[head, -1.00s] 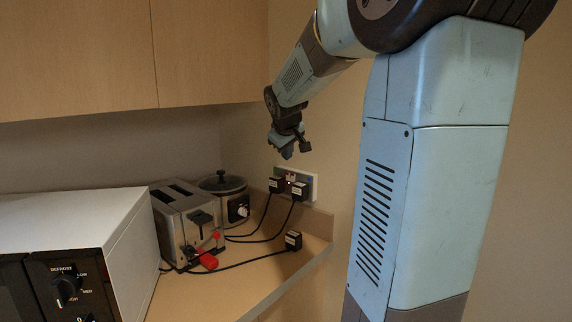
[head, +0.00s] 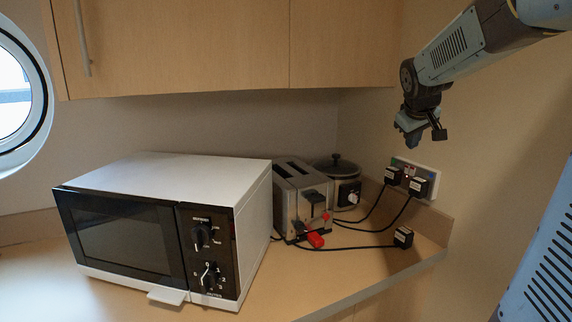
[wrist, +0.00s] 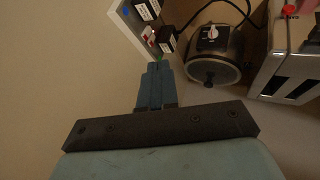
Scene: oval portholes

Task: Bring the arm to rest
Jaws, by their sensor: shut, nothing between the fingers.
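My gripper (head: 411,138) hangs at the end of my arm at the right of the head view, in the air above the counter corner. It points down and is shut and empty. In the wrist view my gripper's fingers (wrist: 157,72) are together, with nothing between them. The wall socket (head: 413,176) with black plugs is below the gripper, and the gripper appears apart from it.
A white microwave (head: 165,230), a toaster (head: 300,205) with a red plug (head: 315,240) and a slow cooker (head: 345,180) stand on the counter (head: 345,275). A loose black plug (head: 403,237) lies near its right edge. Wall cupboards (head: 340,45) hang above.

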